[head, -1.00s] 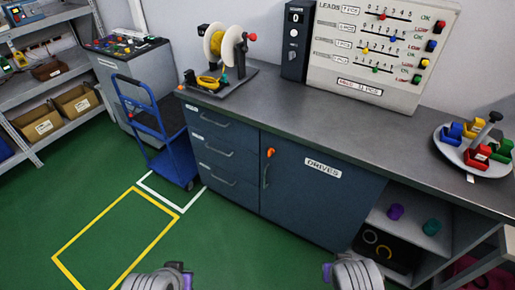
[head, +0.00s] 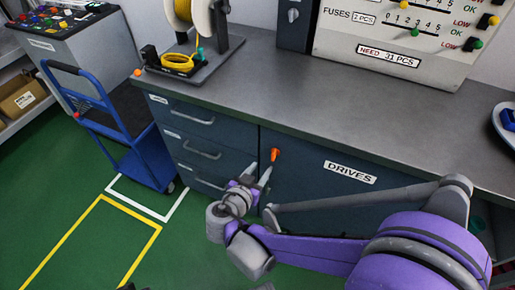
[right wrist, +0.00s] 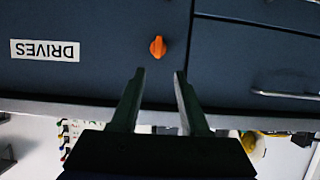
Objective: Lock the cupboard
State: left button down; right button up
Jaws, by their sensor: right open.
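The cupboard is the dark blue door (head: 305,150) labelled DRIVES, under the grey bench top, and it looks shut. An orange knob (head: 275,154) sits near its upper left edge. The knob also shows in the right wrist view (right wrist: 158,47), just beyond the fingertips and roughly centred between them. My right gripper (head: 257,177) is open and empty, in front of the door, close to the knob and apart from it in the wrist view (right wrist: 160,72). My right arm hides the lower door and its handle. My left gripper is not in view.
A drawer stack (head: 200,128) stands left of the door. A blue trolley (head: 150,158) is beside it on the green floor. The bench top (head: 300,85) holds a spool stand (head: 205,65) and a counting panel (head: 400,35). The floor at the lower left is clear.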

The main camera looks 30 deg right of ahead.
aim_at(272, 155)
jog(key=b+x, duration=0.2)
jog(key=x, duration=0.8)
jog(key=shift+d, duration=0.25)
jog(key=shift+r, duration=0.1)
grip_shut()
